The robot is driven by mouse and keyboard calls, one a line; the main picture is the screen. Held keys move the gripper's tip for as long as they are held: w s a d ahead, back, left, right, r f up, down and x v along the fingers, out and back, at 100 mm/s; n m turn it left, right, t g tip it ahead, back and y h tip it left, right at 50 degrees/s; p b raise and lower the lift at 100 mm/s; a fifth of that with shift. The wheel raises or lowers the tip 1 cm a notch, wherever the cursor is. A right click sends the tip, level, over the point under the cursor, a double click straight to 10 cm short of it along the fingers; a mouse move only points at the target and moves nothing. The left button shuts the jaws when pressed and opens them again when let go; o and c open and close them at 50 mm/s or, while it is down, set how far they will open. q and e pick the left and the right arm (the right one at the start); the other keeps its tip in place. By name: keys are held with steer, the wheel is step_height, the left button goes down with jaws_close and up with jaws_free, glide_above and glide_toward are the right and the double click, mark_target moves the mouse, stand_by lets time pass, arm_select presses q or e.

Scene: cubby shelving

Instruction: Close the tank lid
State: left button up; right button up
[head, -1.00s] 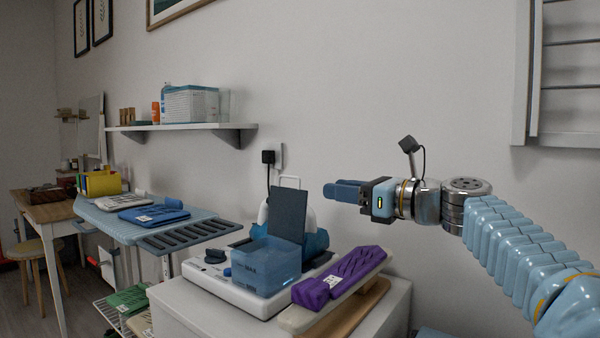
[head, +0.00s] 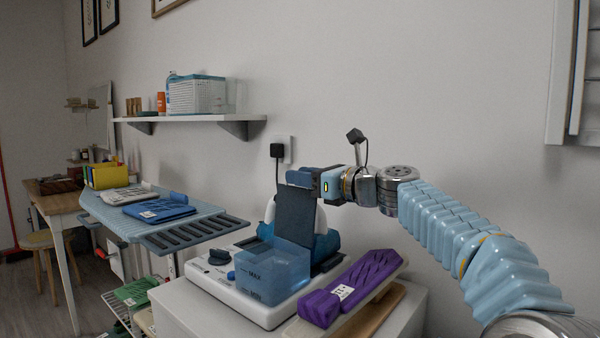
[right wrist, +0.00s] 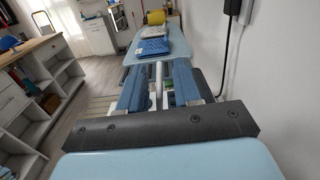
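The tank (head: 272,272) is a translucent blue box with "MAX" printed on it, on a white base unit (head: 232,292). Its dark grey lid (head: 294,218) stands open, nearly upright, at the back of the tank. My right gripper (head: 298,178) is at the lid's top edge, coming from the right; whether it touches the lid is unclear. In the right wrist view, its two blue fingers (right wrist: 158,88) are apart, with a thin pale bar visible between them. I cannot make out the lid there. My left gripper is not in view.
A purple cloth (head: 350,287) lies on a small sloped board right of the tank. An ironing board (head: 215,228) with folded blue cloth (head: 160,211) stands to the left. A wall shelf (head: 190,118) and a plugged-in cord (head: 277,152) are behind.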

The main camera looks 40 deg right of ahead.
steer(key=shift+w+a, duration=0.15)
steer(key=shift+w, duration=0.35)
steer(key=shift+c, duration=0.2)
jaws_close()
stand_by(1.0)
